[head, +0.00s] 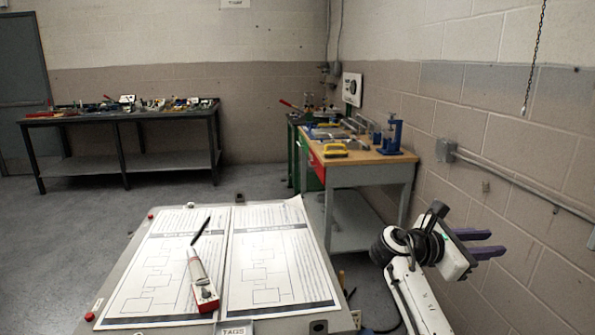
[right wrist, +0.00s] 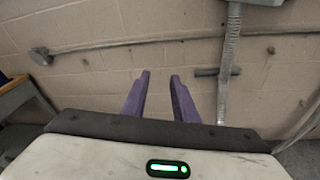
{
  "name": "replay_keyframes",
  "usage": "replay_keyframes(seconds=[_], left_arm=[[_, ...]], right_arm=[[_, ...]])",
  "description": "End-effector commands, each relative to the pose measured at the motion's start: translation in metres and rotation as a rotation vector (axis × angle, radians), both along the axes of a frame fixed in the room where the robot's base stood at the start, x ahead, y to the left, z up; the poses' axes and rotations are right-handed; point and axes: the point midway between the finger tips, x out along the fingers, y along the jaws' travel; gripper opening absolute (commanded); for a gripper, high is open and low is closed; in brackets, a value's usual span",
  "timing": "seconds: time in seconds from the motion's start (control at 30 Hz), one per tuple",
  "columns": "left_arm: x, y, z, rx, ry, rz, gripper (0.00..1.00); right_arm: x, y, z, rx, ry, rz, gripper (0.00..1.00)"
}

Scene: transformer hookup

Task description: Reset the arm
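My right gripper (head: 490,243) is raised at the right of the head view, beside the table and facing the block wall. Its two purple fingers stand apart with nothing between them. In the right wrist view the fingers (right wrist: 160,95) also show a gap, with the wall and a conduit behind. My left gripper is not in view.
A table (head: 120,262) in front bears two printed sheets (head: 265,262), a black pen (head: 201,230) and a white and red handheld tool (head: 203,285). A wooden workbench (head: 350,152) with a blue press (head: 391,138) stands behind. A dark bench (head: 125,113) stands at the back left. Open floor lies between.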

Motion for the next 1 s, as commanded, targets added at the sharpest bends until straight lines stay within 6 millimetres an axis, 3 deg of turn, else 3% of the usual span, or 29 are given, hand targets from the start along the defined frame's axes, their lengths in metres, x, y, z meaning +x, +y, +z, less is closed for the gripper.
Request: replay_keyframes(seconds=[0.03,0.27,0.4,0.47,0.6,0.7,0.8,1.0], left_arm=[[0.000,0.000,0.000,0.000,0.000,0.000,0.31],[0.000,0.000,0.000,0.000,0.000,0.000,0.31],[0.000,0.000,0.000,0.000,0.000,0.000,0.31],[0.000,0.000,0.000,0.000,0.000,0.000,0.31],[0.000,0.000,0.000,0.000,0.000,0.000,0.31],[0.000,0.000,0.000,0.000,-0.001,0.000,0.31],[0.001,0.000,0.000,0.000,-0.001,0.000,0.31],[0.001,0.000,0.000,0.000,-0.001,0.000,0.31]], right_arm=[[0.000,0.003,-0.036,0.047,-0.031,0.048,0.26],[-0.015,0.034,-0.182,0.365,-0.243,0.216,0.26],[-0.046,0.066,-0.262,0.622,-0.382,0.252,0.26],[-0.065,0.083,-0.292,0.743,-0.446,0.247,0.26],[-0.119,0.126,-0.352,1.051,-0.596,0.177,0.26],[-0.164,0.159,-0.381,1.278,-0.707,0.073,0.26],[-0.212,0.190,-0.398,1.494,-0.816,-0.077,0.26],[-0.288,0.236,-0.399,1.817,-1.002,-0.428,0.26]])
